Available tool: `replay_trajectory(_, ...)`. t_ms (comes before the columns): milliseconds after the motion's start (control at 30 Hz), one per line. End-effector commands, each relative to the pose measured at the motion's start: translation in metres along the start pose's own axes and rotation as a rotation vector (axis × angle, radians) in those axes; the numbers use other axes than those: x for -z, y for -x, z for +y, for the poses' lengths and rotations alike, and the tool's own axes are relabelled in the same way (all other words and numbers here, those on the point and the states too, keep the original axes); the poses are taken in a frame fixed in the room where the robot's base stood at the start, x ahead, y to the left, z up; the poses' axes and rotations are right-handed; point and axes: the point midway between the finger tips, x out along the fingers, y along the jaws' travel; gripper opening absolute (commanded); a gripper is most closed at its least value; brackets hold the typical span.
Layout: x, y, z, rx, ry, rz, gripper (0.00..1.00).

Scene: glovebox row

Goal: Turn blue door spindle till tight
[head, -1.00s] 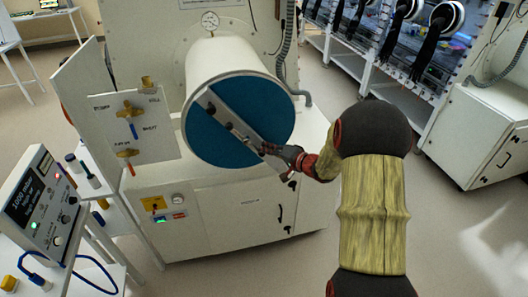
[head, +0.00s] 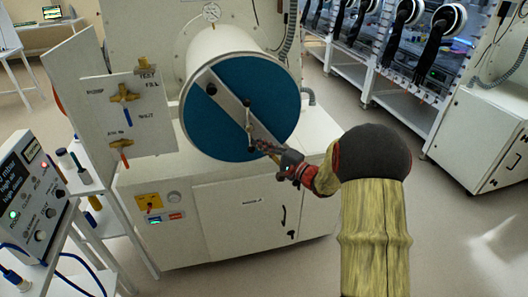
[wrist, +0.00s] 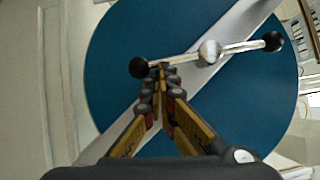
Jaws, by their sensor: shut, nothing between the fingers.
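The blue round door (head: 225,135) closes the front of a white cylindrical chamber, with a pale diagonal bar (head: 228,98) across it. The spindle handle (head: 248,118) sits at the door's middle, a thin metal rod that stands nearly upright in the head view. In the wrist view the spindle handle (wrist: 238,47) has a silver hub and a black ball on each end. My gripper (head: 260,147) is at the rod's lower end. In the wrist view my gripper (wrist: 159,70) is shut and empty, its tips beside the left black ball; I cannot tell whether they touch.
A white panel with brass valves (head: 123,95) stands left of the chamber. A control box (head: 38,190) sits on a cart at the left. A white cabinet (head: 240,210) is under the chamber. The floor at right is clear.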

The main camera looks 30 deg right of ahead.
Motion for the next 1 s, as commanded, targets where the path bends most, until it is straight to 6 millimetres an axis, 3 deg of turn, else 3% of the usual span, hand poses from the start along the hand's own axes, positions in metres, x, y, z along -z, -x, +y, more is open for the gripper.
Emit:
replay_trajectory(267, -0.011, -0.007, 0.009, 0.098, -0.145, -0.002, 0.0)
replay_trajectory(1000, -0.027, -0.018, 0.012, 0.094, -0.142, 0.0, 0.0)
